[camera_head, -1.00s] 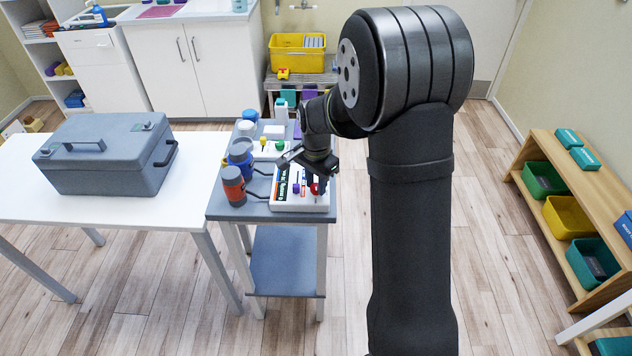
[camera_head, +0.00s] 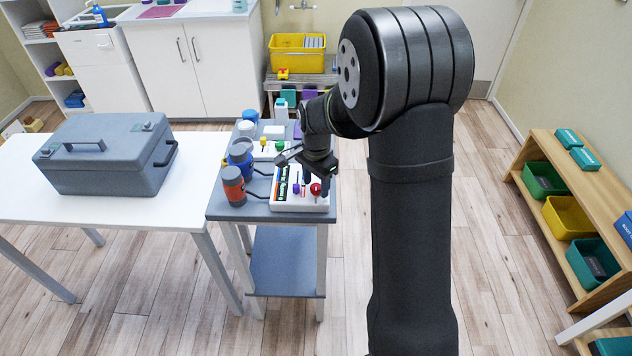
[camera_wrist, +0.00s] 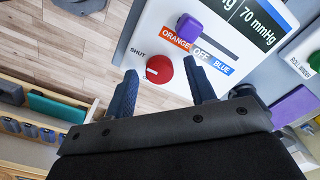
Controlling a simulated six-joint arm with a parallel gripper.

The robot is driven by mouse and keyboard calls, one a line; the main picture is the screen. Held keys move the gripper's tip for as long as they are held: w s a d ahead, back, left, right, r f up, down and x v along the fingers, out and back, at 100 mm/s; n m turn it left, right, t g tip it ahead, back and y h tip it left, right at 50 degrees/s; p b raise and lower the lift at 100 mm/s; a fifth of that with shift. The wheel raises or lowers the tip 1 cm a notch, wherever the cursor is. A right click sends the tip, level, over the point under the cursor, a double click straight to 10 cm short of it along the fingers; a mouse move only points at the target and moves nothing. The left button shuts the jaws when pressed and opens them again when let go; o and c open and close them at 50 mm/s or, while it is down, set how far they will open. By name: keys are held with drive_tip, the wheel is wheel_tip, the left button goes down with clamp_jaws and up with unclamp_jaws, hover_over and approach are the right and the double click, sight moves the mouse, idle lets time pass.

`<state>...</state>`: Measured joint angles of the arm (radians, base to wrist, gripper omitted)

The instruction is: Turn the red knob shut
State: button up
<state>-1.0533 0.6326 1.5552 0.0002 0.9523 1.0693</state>
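The red knob (camera_wrist: 159,69) is on the white panel (camera_wrist: 150,35) in the wrist view. It bears a short white mark on its left part, and the word SHUT is printed to its upper left. My gripper (camera_wrist: 161,74) is open, with one dark finger to each side of the knob in the picture and clear gaps between. It holds nothing. In the head view the red knob (camera_head: 316,189) is near the front right of the white unit (camera_head: 300,206), with my gripper (camera_head: 314,177) just above it.
A purple knob (camera_wrist: 188,27) is beside the red one, near ORANGE, OFF and BLUE labels. A grey case (camera_head: 110,150) is on the white table.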

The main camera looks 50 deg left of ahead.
sight(316, 186)
wheel_tip(316, 186, up, 17)
drive_tip(key=shift+r, duration=0.2)
idle(0.4)
drive_tip(key=shift+f, duration=0.1)
idle(0.4)
wheel_tip(316, 186, down, 17)
drive_tip(key=shift+f, duration=0.2)
idle(0.4)
drive_tip(key=shift+r, duration=0.1)
